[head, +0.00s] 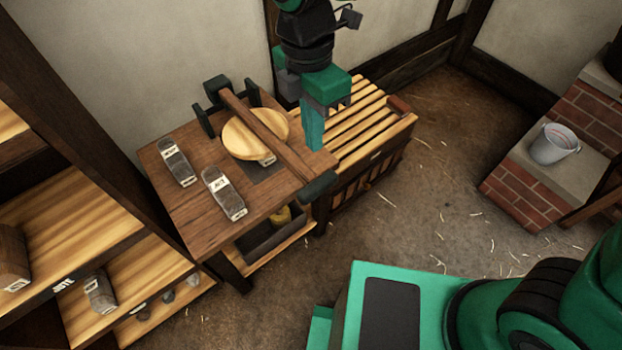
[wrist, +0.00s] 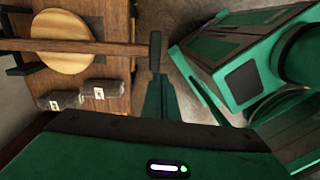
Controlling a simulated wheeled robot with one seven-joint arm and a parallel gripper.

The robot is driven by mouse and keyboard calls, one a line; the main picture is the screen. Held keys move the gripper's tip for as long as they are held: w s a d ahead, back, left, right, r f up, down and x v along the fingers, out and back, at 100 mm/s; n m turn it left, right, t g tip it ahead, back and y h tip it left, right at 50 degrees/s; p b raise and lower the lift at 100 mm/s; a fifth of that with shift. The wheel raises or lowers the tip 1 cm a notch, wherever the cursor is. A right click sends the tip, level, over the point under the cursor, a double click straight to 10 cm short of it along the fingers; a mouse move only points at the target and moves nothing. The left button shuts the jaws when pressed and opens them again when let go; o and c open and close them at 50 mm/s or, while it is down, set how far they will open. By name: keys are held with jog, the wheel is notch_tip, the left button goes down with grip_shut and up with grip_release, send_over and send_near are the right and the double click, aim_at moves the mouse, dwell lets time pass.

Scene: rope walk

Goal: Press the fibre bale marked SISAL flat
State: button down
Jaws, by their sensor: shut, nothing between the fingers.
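A lever press stands on the wooden table, with a long wooden lever (head: 275,142) and a round wooden plate (head: 240,147) under it. A small pale label (head: 267,161) shows at the plate's lower edge; what bears it is mostly hidden and I cannot read it. The lever ends in a dark handle (head: 318,187), which also shows in the wrist view (wrist: 155,52). My gripper (head: 314,147) is shut and empty, pointing down beside the lever. In the wrist view its fingertips (wrist: 157,78) are close to the handle; I cannot tell whether they touch.
Two dark bales with pale labels, one (head: 176,162) behind the other (head: 224,193), lie on the table (head: 190,215), left of the press. A slatted wooden crate (head: 365,130) stands to its right. Shelves (head: 60,225) fill the left. A bucket (head: 555,145) sits on brickwork at right.

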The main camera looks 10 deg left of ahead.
jog(key=a, duration=0.1)
send_near(311, 193)
jog(key=shift+n, duration=0.4)
notch_tip(311, 193, down, 6)
jog(key=shift+s+d+f, duration=0.1)
jog(key=shift+f, duration=0.15)
